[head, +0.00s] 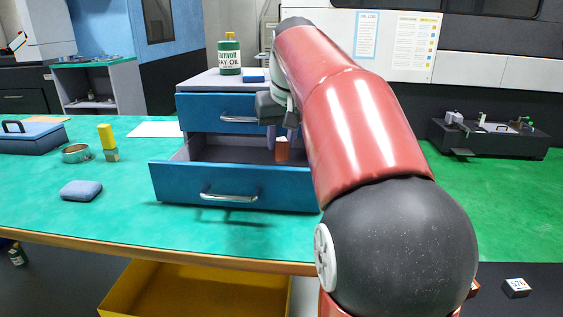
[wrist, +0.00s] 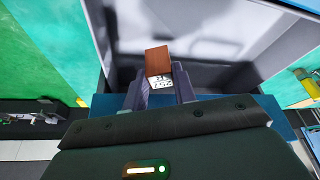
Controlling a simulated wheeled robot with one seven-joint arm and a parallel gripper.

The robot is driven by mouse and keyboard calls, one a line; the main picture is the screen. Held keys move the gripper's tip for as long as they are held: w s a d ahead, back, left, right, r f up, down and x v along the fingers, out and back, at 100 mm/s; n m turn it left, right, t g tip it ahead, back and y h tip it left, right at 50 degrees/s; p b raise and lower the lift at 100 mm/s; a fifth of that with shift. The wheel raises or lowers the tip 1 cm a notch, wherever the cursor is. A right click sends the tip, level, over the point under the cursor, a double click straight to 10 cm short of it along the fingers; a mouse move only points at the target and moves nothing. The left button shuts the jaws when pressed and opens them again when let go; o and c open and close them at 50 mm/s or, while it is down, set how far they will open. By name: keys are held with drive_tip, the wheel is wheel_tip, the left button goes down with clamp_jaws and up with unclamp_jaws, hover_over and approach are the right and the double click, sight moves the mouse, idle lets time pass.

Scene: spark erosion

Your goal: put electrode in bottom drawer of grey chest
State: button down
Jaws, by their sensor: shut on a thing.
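The electrode is a small copper-brown block (head: 282,149) with a white label on one end. My gripper (head: 279,136) is shut on it, and in the wrist view the block (wrist: 158,61) sits between my fingertips (wrist: 160,78). The grey chest (head: 207,81) has blue drawer fronts and stands on the green bench. Its bottom drawer (head: 180,180) is pulled out, and its inside also shows in the wrist view (wrist: 215,40). The electrode is over or within the open drawer; I cannot tell whether it touches the floor. The top drawer (head: 205,104) looks shut.
A green oil can (head: 229,55) and a blue block stand on the chest. Left on the bench (head: 115,215) are a blue-grey pad (head: 81,191), a metal bowl (head: 76,153), a yellow-topped block (head: 107,140) and a blue case (head: 30,137). A yellow bin (head: 190,290) is below the bench edge.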

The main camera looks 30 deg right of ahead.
sight(282, 153)
drive_tip(key=shift+f+b, duration=0.4)
drive_tip(key=shift+f, duration=1.75)
drive_tip(key=shift+f, duration=0.15)
drive_tip(key=c, duration=1.1)
unclamp_jaws()
drive_tip(key=p+v, duration=0.2)
drive_tip(key=v, duration=1)
